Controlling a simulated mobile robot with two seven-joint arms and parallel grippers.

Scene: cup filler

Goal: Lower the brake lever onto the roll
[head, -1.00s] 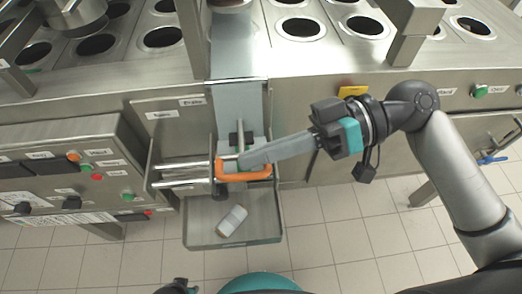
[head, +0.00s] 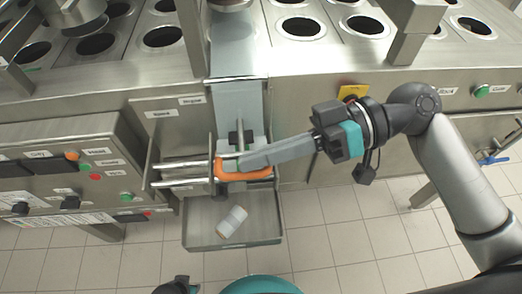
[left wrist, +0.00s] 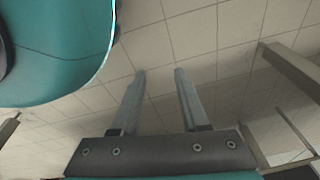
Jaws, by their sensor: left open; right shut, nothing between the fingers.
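An orange U-shaped handle (head: 244,175), which looks like the brake lever's, is in the middle of the head view, in front of the metal chute and above a tray. My right gripper (head: 243,163) comes in from the right. It is shut and empty, with its fingertips at the handle's upper side; I cannot tell whether they touch it. A whitish cylinder (head: 232,221) lies tilted in the tray; I cannot tell whether it is the roll. My left gripper (left wrist: 159,72) is open and empty over the tiled floor in the left wrist view.
The metal tray (head: 195,240) hangs below the handle. Metal rods (head: 178,184) stick out to its left. A control panel (head: 70,175) with several buttons is at the left. The counter (head: 300,65) with round openings runs along the back.

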